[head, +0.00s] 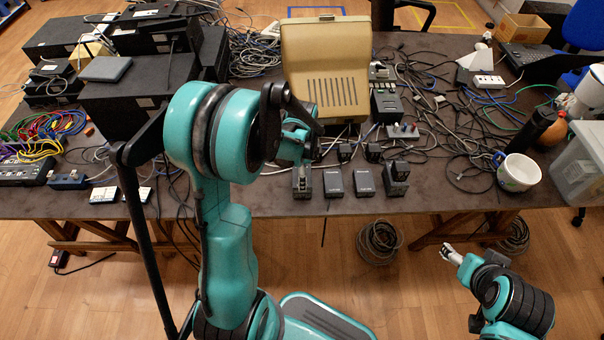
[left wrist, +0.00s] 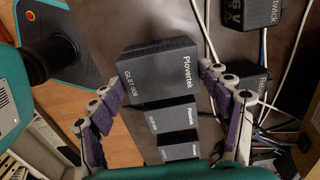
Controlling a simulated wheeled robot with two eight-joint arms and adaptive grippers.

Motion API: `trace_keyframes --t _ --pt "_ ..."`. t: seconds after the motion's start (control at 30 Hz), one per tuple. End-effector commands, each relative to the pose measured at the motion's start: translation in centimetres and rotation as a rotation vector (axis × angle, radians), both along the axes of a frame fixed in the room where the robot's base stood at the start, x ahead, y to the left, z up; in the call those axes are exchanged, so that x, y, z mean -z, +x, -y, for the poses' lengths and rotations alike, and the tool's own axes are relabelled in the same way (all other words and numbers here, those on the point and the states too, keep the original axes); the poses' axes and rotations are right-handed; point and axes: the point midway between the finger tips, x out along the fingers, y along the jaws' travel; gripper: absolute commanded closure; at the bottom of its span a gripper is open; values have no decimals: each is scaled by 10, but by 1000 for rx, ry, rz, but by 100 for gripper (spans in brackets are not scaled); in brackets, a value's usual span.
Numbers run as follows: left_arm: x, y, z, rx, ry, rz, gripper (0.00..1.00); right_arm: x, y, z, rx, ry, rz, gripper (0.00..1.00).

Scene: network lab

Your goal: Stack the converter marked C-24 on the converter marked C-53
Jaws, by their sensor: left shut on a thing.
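My left gripper (head: 301,170) is at the table's front edge, left of a row of dark converters. In the left wrist view its fingertips close on both sides of a dark box labelled Plovertek (left wrist: 157,78), and it is shut on that box. In the head view two flat converters, the left one (head: 333,183) and the middle one (head: 364,183), lie to its right, with a taller dark piece (head: 396,178) beyond them. No C-24 or C-53 mark is readable. My right gripper (head: 447,253) is in front of the table, away from the converters; its jaw opening is unclear.
Behind the row stand small dark adapters (head: 373,152) and a beige case (head: 327,70). Tangled cables (head: 440,110) cover the right middle. A white mug (head: 518,173) and a clear bin (head: 582,165) are at right. The front strip between converters and mug is fairly clear.

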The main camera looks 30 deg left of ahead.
Motion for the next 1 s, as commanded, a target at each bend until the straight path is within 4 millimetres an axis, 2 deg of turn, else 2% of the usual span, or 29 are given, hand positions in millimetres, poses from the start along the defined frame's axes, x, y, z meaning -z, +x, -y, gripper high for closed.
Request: trace_keyframes --t 0.2,0.23,0.3,0.6,0.73,0.87,1.0 --pt "4 0 0 0 0 0 61 3 0 0 0 0 0 32" --pt "3 0 0 0 0 0 18 3 0 0 0 0 0 32" --pt "2 0 0 0 0 0 2 2 0 0 0 0 0 32" --pt "2 0 0 0 0 0 2 2 0 0 0 0 0 32" --pt "-4 0 0 0 0 0 2 -3 0 0 0 0 0 32" --pt "-26 0 0 0 0 0 2 -13 0 0 0 0 0 32" --pt "-59 0 0 0 0 0 2 -26 0 0 0 0 0 32"
